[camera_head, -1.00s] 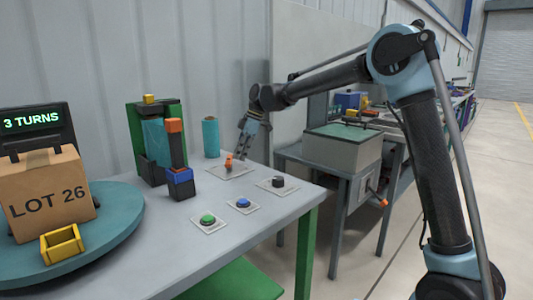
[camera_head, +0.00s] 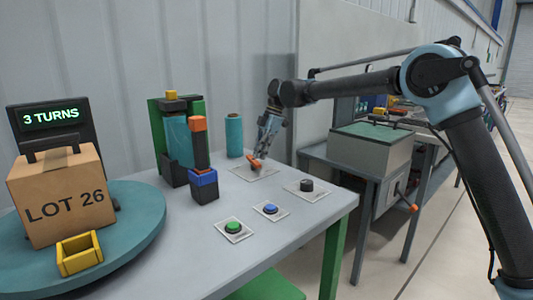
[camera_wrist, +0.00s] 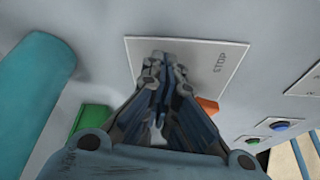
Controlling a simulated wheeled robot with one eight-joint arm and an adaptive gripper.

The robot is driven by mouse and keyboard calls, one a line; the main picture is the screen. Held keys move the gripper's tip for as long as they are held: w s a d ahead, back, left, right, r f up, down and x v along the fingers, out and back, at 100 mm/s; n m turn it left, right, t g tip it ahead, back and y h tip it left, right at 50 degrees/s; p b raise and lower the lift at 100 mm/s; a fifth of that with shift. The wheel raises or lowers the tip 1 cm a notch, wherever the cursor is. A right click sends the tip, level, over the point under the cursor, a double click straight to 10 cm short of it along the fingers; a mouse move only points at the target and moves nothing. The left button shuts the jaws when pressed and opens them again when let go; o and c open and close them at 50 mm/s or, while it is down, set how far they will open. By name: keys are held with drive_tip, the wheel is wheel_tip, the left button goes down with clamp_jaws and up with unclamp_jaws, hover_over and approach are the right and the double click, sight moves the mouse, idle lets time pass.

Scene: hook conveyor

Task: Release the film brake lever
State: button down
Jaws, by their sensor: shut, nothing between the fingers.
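A small orange lever (camera_head: 257,166) stands on a white plate (camera_head: 240,171) near the back right of the grey table. In the wrist view the plate (camera_wrist: 228,85) reads STOP, and a bit of the orange lever (camera_wrist: 208,106) shows to the right of the fingers. My gripper (camera_head: 262,153) is shut, points down over this plate and is right at the lever. In the wrist view its closed fingertips (camera_wrist: 162,65) hide part of the plate. I cannot tell whether they touch the lever. The lever looks tilted in the head view.
Left of the gripper stand a teal roll (camera_head: 234,136), an orange-topped post (camera_head: 199,140) and a green film stand (camera_head: 157,130). Nearer are black (camera_head: 306,185), blue (camera_head: 270,209) and green (camera_head: 233,227) controls. A turntable (camera_head: 150,215) carries a LOT 26 box (camera_head: 60,190).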

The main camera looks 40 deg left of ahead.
drive_tip(key=shift+s+a, duration=0.2)
drive_tip(key=shift+a, duration=0.2)
idle(3.2)
idle(0.7)
drive_tip(key=w, duration=0.1)
drive_tip(key=w+d, duration=0.1)
drive_tip(key=w, duration=0.2)
drive_tip(key=shift+w+d, duration=0.2)
drive_tip(key=shift+d, duration=0.1)
drive_tip(key=v, duration=0.9)
drive_tip(key=shift+r, duration=0.45)
drive_tip(key=shift+a, duration=0.2)
